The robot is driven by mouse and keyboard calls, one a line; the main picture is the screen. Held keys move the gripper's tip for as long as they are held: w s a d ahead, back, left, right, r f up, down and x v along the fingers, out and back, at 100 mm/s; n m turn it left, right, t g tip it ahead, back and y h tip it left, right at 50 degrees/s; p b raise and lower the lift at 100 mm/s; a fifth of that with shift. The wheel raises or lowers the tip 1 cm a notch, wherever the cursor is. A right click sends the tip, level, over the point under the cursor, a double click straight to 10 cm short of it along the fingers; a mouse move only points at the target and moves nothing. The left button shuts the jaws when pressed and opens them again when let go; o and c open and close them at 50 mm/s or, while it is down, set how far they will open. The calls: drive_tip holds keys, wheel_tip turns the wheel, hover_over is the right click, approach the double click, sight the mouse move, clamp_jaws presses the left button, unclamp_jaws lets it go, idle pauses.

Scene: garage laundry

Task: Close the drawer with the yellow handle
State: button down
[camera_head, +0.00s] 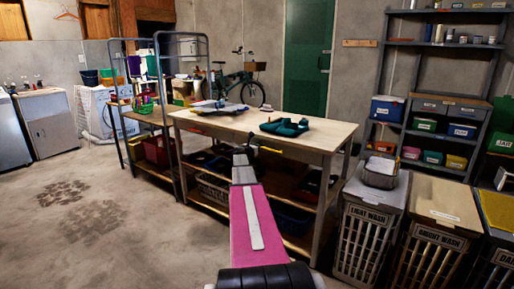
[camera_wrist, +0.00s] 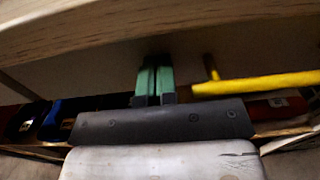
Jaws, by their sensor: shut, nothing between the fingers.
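The yellow handle (camera_wrist: 258,84) is a bar in the right half of the wrist view, on a pale drawer front (camera_wrist: 100,75) below a wooden tabletop edge. It also shows as a small yellow bit at the table's front in the head view (camera_head: 271,149). My gripper (camera_wrist: 153,72) is shut and empty, its green fingers side by side. It points at the drawer front, left of the handle and apart from it. I cannot tell whether the fingertips touch the front. How far the drawer stands out is not clear; my arm hides part of it in the head view.
The wooden worktable (camera_head: 325,130) carries green cloth-like items (camera_head: 285,127) and papers. Its lower shelves hold baskets and tools. Laundry hampers (camera_head: 365,230) stand close on the right. The concrete floor (camera_head: 90,220) on the left is clear.

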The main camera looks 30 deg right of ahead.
drive_tip(key=v, duration=1.4)
